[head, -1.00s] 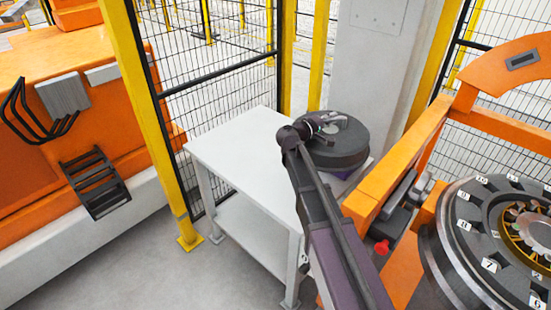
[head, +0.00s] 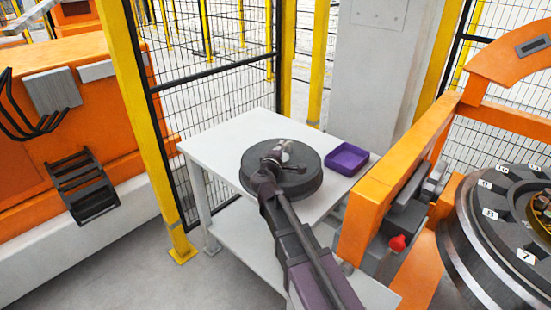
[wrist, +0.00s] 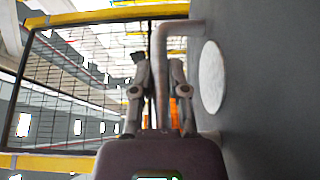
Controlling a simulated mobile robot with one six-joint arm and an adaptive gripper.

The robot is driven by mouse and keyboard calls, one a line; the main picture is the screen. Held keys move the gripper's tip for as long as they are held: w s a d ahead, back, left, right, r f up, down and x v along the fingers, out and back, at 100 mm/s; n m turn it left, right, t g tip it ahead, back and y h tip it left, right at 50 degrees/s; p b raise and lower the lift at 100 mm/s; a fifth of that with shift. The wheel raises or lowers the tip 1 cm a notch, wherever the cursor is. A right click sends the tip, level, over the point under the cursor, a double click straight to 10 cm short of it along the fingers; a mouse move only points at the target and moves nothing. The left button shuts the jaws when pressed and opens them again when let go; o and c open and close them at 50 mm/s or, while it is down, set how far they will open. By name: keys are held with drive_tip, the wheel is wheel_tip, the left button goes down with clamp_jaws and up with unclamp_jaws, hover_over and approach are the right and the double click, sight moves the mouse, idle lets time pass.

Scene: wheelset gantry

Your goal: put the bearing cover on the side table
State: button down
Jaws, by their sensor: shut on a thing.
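The bearing cover (head: 308,182) is a thick dark grey disc with a bent handle on its face. In the head view it is over the white side table (head: 222,138), left of the purple tray. I cannot tell whether it touches the tabletop or hangs just above it. My gripper (head: 283,153) is shut on the cover's handle, above the middle of the disc. In the wrist view the grey cover face (wrist: 270,100) with a pale round patch fills the right side. The bent handle runs between the fingers of my gripper (wrist: 158,65).
A purple tray (head: 347,158) stands at the table's right back corner. An orange frame (head: 400,180) with a red knob and a numbered wheel hub (head: 500,225) stand at right. Mesh fence and a yellow post (head: 150,130) border the table's left. The tabletop's left part is bare.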

sight(268, 139)
drive_tip(key=shift+s+a+f+y, duration=0.25)
drive_tip(key=shift+a+f+y, duration=0.05)
drive_tip(key=shift+a+f, duration=0.2)
drive_tip(key=shift+r, duration=0.1)
drive_tip(key=shift+w, duration=0.1)
drive_tip(key=w+a+b, duration=0.1)
drive_tip(key=w+a, duration=0.1)
drive_tip(key=w, duration=0.5)
drive_tip(key=w+a+f+b, duration=0.1)
drive_tip(key=w+a, duration=0.1)
drive_tip(key=w, duration=0.6)
drive_tip(key=shift+a+f, duration=0.25)
drive_tip(key=shift+a, duration=0.1)
drive_tip(key=shift+w+f, duration=0.1)
drive_tip(key=shift+f+b, duration=1.7)
drive_tip(key=c, duration=0.6)
unclamp_jaws()
drive_tip(key=shift+c, duration=0.2)
